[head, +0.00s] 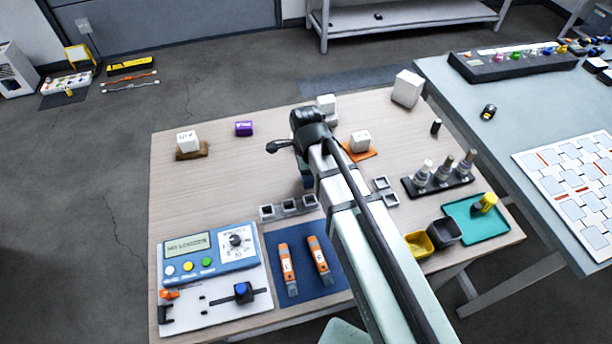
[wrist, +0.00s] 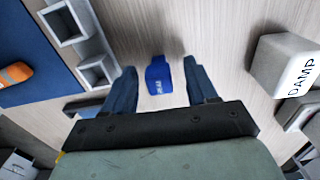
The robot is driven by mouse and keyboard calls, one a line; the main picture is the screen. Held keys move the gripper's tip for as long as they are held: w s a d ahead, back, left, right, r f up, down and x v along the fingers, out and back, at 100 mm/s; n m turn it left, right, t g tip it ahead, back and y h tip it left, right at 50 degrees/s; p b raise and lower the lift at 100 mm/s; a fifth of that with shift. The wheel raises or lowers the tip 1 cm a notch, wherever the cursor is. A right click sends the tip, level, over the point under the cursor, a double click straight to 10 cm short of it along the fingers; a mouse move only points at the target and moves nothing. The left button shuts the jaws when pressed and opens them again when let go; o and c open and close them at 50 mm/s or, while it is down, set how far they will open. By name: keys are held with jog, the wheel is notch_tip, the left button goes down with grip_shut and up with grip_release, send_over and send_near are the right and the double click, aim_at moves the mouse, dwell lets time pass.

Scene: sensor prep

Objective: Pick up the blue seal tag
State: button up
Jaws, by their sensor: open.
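The blue seal tag (wrist: 157,76) is a small dark-blue piece with pale lettering on the wood-grain table. It shows in the wrist view between the two blue fingers of my gripper (wrist: 160,68). The fingers are spread, with a visible gap on each side of the tag, and nothing is held. Whether the fingertips are level with the tag or above it, I cannot tell. In the head view my gripper (head: 306,180) is low over the middle of the table, partly behind my arm. I cannot make out the tag there.
Small grey square cups (head: 289,206) stand near the gripper, left of it in the wrist view. A white block marked DAMP (wrist: 286,68) is to the right. A blue mat (head: 304,262) holds two orange tools.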

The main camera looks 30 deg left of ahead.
jog(key=shift+f, duration=0.75)
jog(key=c, duration=1)
jog(key=shift+r, duration=0.15)
